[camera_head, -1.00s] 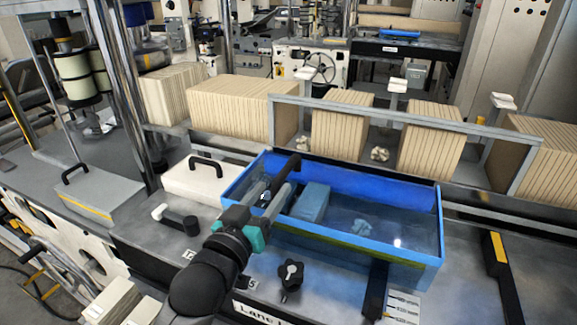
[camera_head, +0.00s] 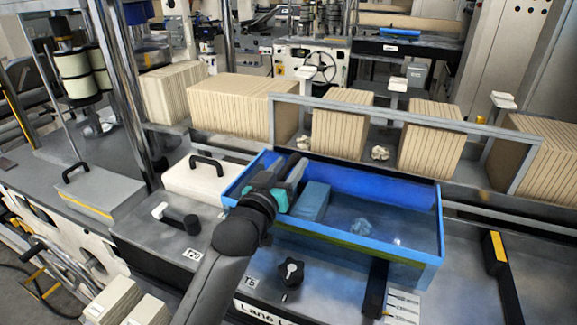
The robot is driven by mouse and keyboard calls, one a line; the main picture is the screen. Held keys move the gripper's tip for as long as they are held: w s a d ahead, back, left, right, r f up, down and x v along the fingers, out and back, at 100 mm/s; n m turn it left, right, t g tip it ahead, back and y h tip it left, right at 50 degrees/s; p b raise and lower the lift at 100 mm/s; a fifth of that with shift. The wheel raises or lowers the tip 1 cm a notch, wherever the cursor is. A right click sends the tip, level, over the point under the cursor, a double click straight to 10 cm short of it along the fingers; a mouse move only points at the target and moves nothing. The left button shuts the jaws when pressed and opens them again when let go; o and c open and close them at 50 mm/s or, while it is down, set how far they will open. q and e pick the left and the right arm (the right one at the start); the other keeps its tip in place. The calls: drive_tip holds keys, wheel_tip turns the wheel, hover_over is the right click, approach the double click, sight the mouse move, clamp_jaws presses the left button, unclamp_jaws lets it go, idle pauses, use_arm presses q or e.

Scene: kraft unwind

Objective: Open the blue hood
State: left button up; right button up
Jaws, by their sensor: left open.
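The blue hood (camera_head: 345,248) is a long box with a bright blue rim and a see-through top, on the grey machine deck. It looks shut. A pale blue block (camera_head: 314,201) and a small crumpled piece show inside it. My left gripper (camera_head: 292,166) is over the left end of the hood, its fingers pointing to the back, open. A dark bar, perhaps the hood's handle, is at the fingertips and mostly hidden by them. I cannot tell whether the fingers touch it. My right gripper is not in view.
A white cover with a black handle (camera_head: 207,164) lies left of the hood. A black knob (camera_head: 289,272) stands in front. A grey rail (camera_head: 395,116) and stacks of brown board (camera_head: 240,103) run behind. The deck to the right is mostly clear.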

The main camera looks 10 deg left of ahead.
use_arm(q)
drive_tip(key=shift+c, duration=0.4)
clamp_jaws()
idle(0.9)
